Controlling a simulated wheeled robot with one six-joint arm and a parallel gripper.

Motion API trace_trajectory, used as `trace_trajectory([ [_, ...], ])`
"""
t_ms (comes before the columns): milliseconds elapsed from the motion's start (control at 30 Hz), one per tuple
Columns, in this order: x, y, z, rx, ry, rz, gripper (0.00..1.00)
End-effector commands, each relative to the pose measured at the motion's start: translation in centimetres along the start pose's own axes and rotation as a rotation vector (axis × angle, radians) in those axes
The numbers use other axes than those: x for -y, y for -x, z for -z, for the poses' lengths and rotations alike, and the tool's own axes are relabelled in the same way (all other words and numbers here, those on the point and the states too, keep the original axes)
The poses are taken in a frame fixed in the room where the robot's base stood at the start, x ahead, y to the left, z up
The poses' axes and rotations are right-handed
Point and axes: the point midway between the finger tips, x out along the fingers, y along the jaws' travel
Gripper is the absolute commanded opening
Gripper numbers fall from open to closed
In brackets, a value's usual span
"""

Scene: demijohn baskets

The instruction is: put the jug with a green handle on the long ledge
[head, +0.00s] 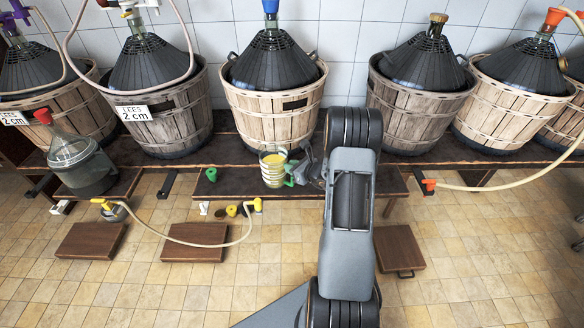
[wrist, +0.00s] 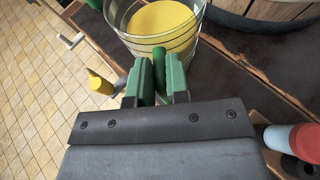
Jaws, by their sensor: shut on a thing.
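The jug (head: 272,165) is clear with light bands, holds yellow stuff and has a green handle on its right. My gripper (head: 297,172) is shut on that handle. In the wrist view the jug (wrist: 163,28) is at the top and its green handle (wrist: 159,70) is between the jaws (wrist: 160,85). The jug looks upright. The long ledge (head: 342,186) is a low dark wooden board in front of the basket bench. The jug appears over its middle; I cannot tell whether its base touches the board.
Basketed demijohns, one basket being (head: 276,112), stand on the bench (head: 225,150) behind. A small green item (head: 211,174) sits on the ledge's left part. A glass demijohn (head: 82,165) is at the left. A hose (head: 190,243) and low wooden boards (head: 398,247) lie on the floor.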

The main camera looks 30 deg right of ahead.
Motion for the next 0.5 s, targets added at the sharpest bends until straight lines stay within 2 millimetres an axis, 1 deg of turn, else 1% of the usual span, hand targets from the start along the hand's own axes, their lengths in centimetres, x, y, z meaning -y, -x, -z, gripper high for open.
trace_trajectory([
  [67,0.11,0.03,-0.38,0.007,0.004,0.001,0.0],
  [100,0.11,0.03,-0.37,0.007,0.004,0.001,0.2],
  [300,0.05,0.02,-0.21,0.003,0.002,0.001,0.39],
  [367,0.04,0.02,-0.17,0.003,0.002,0.0,0.44],
  [500,0.02,0.02,-0.11,0.001,0.001,0.0,0.46],
])
